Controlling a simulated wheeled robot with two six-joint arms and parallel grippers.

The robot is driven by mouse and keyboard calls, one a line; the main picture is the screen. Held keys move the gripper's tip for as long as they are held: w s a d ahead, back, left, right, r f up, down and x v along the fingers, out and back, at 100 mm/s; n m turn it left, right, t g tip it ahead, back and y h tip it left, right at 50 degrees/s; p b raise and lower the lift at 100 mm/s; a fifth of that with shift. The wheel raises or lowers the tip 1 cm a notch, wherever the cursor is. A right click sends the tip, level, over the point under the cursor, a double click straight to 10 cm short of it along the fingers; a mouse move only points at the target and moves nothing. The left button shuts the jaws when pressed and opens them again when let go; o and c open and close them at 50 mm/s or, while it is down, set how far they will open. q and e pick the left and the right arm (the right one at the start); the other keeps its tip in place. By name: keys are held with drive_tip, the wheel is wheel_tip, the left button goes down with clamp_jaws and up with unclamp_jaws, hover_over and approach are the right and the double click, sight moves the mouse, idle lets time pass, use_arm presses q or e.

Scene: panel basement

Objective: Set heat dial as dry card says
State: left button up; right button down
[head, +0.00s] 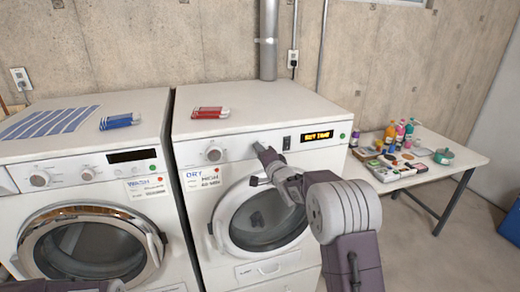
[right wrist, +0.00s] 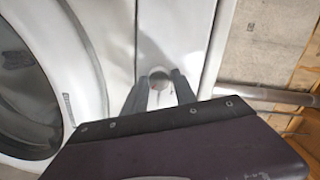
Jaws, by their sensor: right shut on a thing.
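The dryer (head: 262,112) is the right-hand white machine. A dry card (head: 203,178) is on its front, headed "DRY"; the line below looks like "HIGH", and the smaller text is unclear. My right gripper (head: 262,150) reaches the control panel right of a round knob (head: 214,154). In the right wrist view the right gripper (right wrist: 158,92) is shut on a small round dial (right wrist: 159,78), which my fingers hide in the head view. Its setting cannot be read. My left gripper is not in view; only part of my left arm shows at the bottom left.
A lit display (head: 317,135) and dark switch (head: 286,142) sit on the dryer panel. The washer (head: 80,150) stands close on the left. Red (head: 210,113) and blue (head: 120,122) items lie on top. A side table (head: 455,157) with bottles stands right.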

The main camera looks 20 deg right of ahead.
drive_tip(key=shift+f+m+p, duration=0.15)
drive_tip(key=shift+m+p, duration=0.15)
drive_tip(key=shift+m, duration=0.3)
drive_tip(key=c, duration=1.2)
unclamp_jaws()
drive_tip(key=shift+o, duration=1)
drive_tip(key=s+d+b, duration=0.1)
drive_tip(key=s+b, duration=0.1)
drive_tip(key=s, duration=0.7)
drive_tip(key=shift+r+b, duration=0.35)
drive_tip(key=shift+r, duration=0.1)
